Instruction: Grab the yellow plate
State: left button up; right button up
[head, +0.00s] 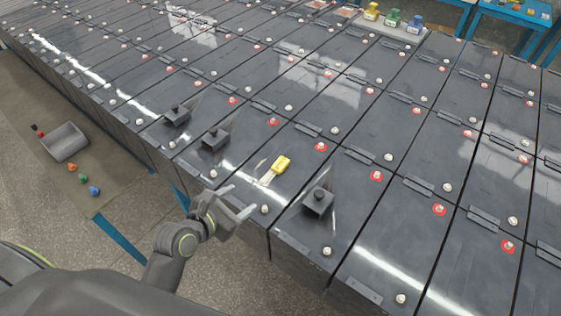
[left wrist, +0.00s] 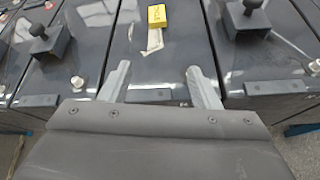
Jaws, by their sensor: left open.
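The yellow plate (head: 281,163) is a small yellow piece with dark marking, lying on top of a dark battery (head: 290,141). A pale strip lies beside its near end. In the left wrist view the plate (left wrist: 157,16) is at the top centre, beyond the fingertips. My left gripper (head: 238,201) is open and empty, near the front edge of the battery row, short of the plate. Its two fingers (left wrist: 158,70) are spread apart in the left wrist view. My right gripper is not in view.
Black knobbed blocks stand on the batteries: one right of the plate (head: 318,201), two left (head: 214,139) (head: 177,116). White and red-ringed terminals dot the tops. Yellow (head: 371,11), green (head: 392,18) and blue (head: 414,24) pieces stand at the back. A grey bin (head: 65,142) is at left.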

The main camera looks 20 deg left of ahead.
pick_arm(q)
jog(key=n, duration=0.1)
jog(key=w+n, duration=0.1)
jog(key=r, duration=0.1)
jog(key=shift+w+d+r+n+t, duration=0.1)
jog(key=shift+w+d+n+t, duration=0.2)
jog(key=shift+w+n, duration=0.1)
jog(key=p, duration=0.2)
send_near(279, 165)
jog(key=x, duration=0.3)
jog(key=shift+w, duration=0.3)
jog(key=shift+p+x, duration=0.5)
jog(key=shift+x, duration=1.85)
jog(key=shift+s, duration=0.1)
jog(key=shift+c, duration=0.2)
jog(key=c, duration=1)
